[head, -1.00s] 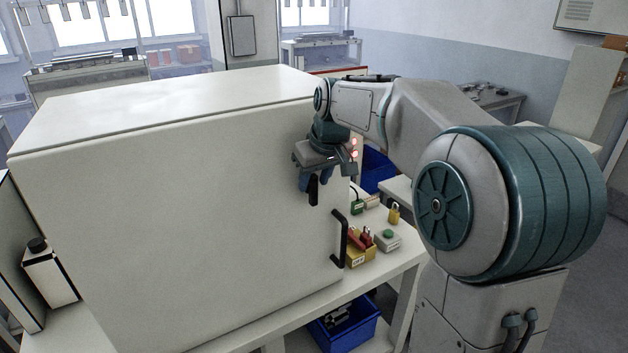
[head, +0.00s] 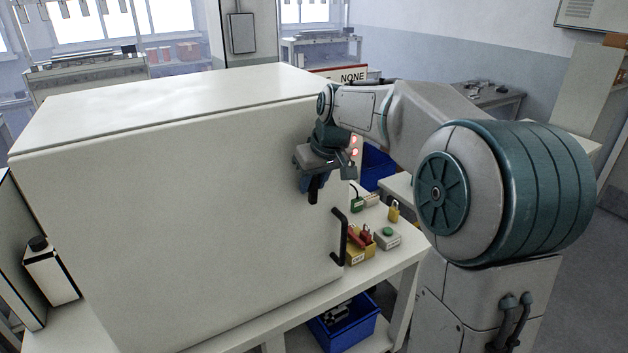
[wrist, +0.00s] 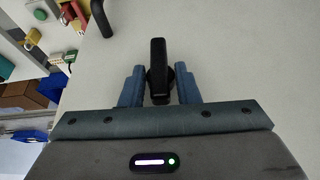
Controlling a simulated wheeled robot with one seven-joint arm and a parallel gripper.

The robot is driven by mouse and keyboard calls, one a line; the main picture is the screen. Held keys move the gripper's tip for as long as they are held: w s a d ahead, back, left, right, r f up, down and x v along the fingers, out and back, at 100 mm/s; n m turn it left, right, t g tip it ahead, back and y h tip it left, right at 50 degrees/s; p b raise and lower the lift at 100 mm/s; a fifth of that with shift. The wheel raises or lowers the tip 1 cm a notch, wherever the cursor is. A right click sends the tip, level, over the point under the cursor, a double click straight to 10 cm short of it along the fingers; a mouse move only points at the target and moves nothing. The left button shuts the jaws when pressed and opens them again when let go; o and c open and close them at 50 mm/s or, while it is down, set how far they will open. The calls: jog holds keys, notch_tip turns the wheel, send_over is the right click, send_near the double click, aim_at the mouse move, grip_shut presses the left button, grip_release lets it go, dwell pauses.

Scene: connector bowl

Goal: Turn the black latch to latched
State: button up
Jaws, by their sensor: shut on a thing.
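The black latch (head: 313,190) is on the front of the large white cabinet door (head: 180,210), near its right edge and above the black door handle (head: 339,238). It hangs about straight down in the head view. In the wrist view the latch (wrist: 158,60) is a dark bar on a round base, pointing away from my gripper's palm. My gripper (head: 312,180) is at the latch, and its blue fingers (wrist: 159,82) stand on both sides of the base, shut on it. The fingers partly hide the latch's upper end in the head view.
Below right of the gripper, the bench holds a yellow box with red items (head: 360,243), a green button box (head: 388,237) and a yellow padlock (head: 394,211). The door handle (wrist: 101,18) sticks out near the latch.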

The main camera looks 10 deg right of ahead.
jog(key=y, duration=0.2)
jog(key=d+g+y, duration=0.1)
jog(key=y, duration=0.1)
jog(key=shift+w+f+m+p, duration=0.15)
jog(key=shift+m+p, duration=0.2)
jog(key=shift+m, duration=0.05)
jog(key=shift+w+d+f+m+g+y+b, duration=0.25)
jog(key=shift+m+y+b, duration=0.35)
jog(key=shift+y, duration=1.35)
jog(key=shift+s+d+f+m+g+y+b, duration=0.25)
jog(key=shift+m+y+b, duration=0.35)
jog(key=shift+y, duration=1.4)
jog(key=shift+w+a+f+m+g+y+b, duration=0.15)
jog(key=shift+f+m+g+y+b, duration=0.35)
jog(key=shift+y, duration=1.45)
jog(key=shift+r, duration=0.15)
jog(key=o, duration=0.7)
jog(key=shift+d, duration=0.1)
jog(key=s+d+b, duration=0.1)
jog(key=d+b, duration=0.2)
jog(key=d, duration=1)
jog(key=shift+d, duration=0.35)
